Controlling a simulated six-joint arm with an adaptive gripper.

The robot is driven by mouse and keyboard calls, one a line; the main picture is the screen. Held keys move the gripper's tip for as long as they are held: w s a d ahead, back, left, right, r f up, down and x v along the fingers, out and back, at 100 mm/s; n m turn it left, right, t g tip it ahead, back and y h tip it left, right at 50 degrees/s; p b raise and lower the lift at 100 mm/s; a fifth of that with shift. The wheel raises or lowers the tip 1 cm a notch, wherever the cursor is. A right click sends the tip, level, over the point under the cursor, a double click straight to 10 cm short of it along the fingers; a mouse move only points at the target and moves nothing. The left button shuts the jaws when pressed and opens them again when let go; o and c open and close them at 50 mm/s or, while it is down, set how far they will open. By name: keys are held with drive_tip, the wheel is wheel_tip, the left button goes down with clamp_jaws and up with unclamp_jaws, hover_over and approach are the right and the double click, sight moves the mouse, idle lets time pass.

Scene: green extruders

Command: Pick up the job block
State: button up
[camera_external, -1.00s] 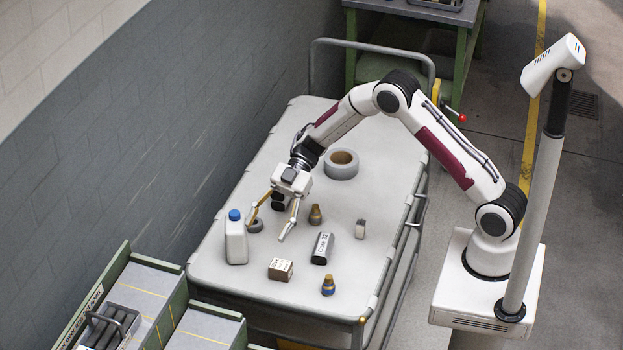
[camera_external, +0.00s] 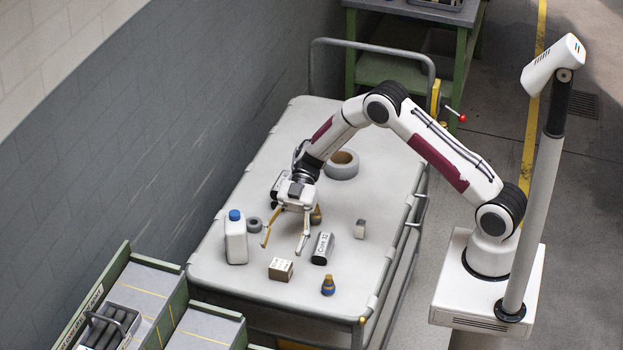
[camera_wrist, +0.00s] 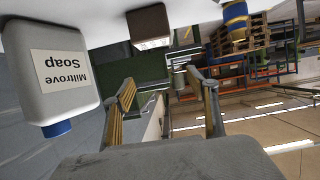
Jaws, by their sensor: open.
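A brown block with a printed white face (camera_external: 280,269) rests on the cart top; its print is too small to read. It also shows in the wrist view (camera_wrist: 148,27), at the top. A smaller grey-and-white block (camera_external: 360,229) stands farther right; I cannot tell from the print which one is the job block. My gripper (camera_external: 283,247) is open and empty, its fingers spread above the cart, behind and above the brown block in the external view. In the wrist view my gripper (camera_wrist: 160,78) has both fingers apart with nothing between them.
A white soap bottle (camera_external: 236,242) stands left of my fingers. A dark "Core 32" cylinder (camera_external: 322,248) lies close to the right finger.

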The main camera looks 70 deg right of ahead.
sight(280, 265)
drive_tip(key=shift+f, duration=0.95)
drive_tip(key=shift+f, duration=1.8)
drive_tip(key=shift+x, duration=1.05)
drive_tip(key=shift+a+f, duration=0.15)
drive_tip(key=shift+a, duration=0.3)
drive_tip(key=c, duration=1.2)
